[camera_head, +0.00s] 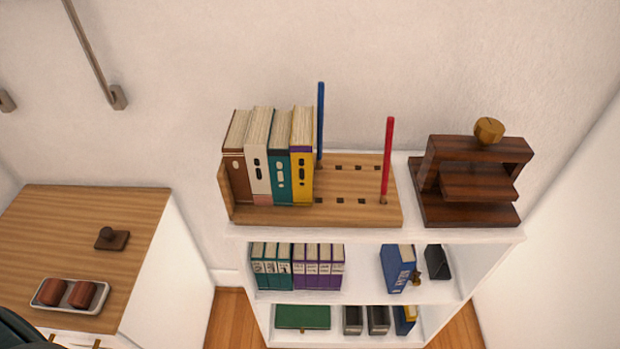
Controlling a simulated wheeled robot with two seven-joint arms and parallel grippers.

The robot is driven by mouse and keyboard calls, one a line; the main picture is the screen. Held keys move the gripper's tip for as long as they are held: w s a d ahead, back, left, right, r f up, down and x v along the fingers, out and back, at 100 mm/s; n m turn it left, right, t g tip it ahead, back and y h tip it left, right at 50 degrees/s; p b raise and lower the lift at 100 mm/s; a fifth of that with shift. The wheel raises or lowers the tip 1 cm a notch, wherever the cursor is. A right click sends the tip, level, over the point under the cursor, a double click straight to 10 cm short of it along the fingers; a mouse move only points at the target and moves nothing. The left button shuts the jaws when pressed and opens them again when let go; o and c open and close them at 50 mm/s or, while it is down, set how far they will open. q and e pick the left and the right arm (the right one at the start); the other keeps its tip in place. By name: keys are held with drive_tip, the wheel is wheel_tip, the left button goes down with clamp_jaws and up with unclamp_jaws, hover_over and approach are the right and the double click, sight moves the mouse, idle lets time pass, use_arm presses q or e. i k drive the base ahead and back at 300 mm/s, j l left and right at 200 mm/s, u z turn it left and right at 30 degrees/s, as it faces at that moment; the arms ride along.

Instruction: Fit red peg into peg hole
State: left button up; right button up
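The red peg (388,158) is a tall thin rod standing upright at the right end of a wooden board (260,215) on the top shelf. Its lower end meets the board at the front row of holes; I cannot tell how deep it sits. Several small dark square peg holes (340,200) run in two rows along the board, left of the red peg. A blue peg (321,120) stands upright at the back row, just right of the books. Neither gripper shows.
Several binders (280,165) stand on the board's left part. A dark wooden press (470,185) with a brass knob (488,130) is to the right. A wooden cabinet (110,210) at left bears a tray (48,303). Lower shelves hold more binders (318,265).

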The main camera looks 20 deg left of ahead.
sight(347, 188)
drive_tip(key=i+l+u, duration=0.15)
drive_tip(key=l+u, duration=0.15)
drive_tip(key=l, duration=0.85)
drive_tip(key=l+u, duration=0.35)
drive_tip(key=l, duration=0.8)
